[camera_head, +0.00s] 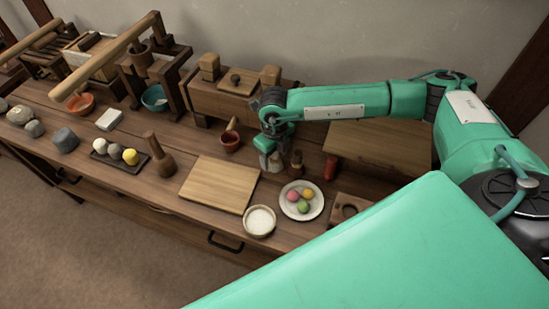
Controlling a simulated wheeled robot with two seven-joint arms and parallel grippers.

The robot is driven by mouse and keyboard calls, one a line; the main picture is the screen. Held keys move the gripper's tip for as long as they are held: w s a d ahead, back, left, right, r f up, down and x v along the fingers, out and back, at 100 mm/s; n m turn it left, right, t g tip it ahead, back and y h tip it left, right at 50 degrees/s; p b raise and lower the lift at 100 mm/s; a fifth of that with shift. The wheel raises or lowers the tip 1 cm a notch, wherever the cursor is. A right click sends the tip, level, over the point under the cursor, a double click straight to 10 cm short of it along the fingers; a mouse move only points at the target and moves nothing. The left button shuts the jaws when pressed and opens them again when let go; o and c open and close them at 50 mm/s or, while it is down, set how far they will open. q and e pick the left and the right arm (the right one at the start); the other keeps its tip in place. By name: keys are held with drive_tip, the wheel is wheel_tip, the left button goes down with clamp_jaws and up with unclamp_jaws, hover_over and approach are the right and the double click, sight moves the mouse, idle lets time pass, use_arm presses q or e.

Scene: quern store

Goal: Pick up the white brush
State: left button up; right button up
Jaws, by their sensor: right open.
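The white brush (275,163) appears as a small pale shape on the table, right under my right gripper (270,147). The gripper points down and hides most of the brush's upper part. The gripper is open; I cannot tell whether its fingers are around the brush or just above it. A dark brown brush-like object (297,161) stands close to the right of the white one. My left gripper is not in view.
A red cup with a pestle (231,142) stands to the left. A wooden board (219,186), a bowl of white powder (260,222) and a plate with coloured balls (313,211) lie in front. A wooden box (378,150) and a red object (331,168) stand right.

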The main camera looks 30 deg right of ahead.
drive_tip(key=c, duration=1.1)
drive_tip(key=shift+o, duration=0.2)
